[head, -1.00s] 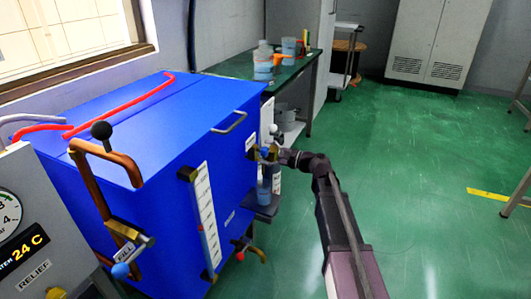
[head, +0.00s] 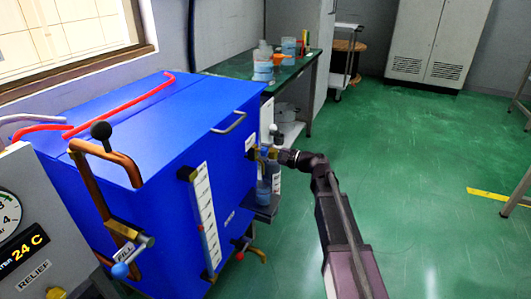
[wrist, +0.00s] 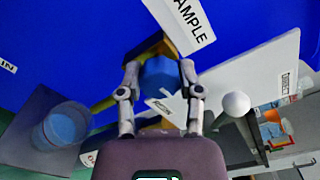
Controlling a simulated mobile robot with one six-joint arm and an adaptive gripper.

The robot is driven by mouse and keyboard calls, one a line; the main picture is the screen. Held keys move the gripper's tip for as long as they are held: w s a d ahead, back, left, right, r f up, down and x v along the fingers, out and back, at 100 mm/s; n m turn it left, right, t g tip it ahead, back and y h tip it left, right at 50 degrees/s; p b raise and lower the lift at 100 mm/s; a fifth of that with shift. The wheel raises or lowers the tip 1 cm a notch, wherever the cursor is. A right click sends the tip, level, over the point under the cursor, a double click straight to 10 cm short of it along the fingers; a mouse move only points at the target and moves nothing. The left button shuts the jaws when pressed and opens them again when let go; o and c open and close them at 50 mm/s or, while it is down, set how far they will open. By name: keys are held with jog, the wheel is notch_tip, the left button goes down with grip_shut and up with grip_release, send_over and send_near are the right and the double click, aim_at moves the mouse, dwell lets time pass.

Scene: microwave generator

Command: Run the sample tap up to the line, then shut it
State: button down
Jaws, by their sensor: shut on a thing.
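The sample tap is a brass fitting (wrist: 176,38) on the blue tank, under a white label ending in "AMPLE". My gripper (wrist: 158,72) is shut on its blue handle (wrist: 160,77), one finger on each side. In the head view my gripper (head: 281,156) is at the tank's right-hand face. A clear jar (wrist: 61,126) with blue liquid stands on a small grey shelf (wrist: 25,148) beside the tap; the jar also shows in the head view (head: 264,191). I cannot make out a line on the jar or a stream into it.
A white board (wrist: 245,75) and a pale ball knob (wrist: 237,103) are close to my gripper's right in the wrist view. A green bench (head: 232,67) with bottles stands behind the tank (head: 150,130).

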jog(key=shift+n, duration=1.9)
jog(key=shift+c, duration=1.3)
grip_release()
jog(key=shift+d, duration=0.1)
jog(key=v, duration=1.1)
jog(key=shift+s+d, duration=0.15)
jog(key=shift+d, duration=0.25)
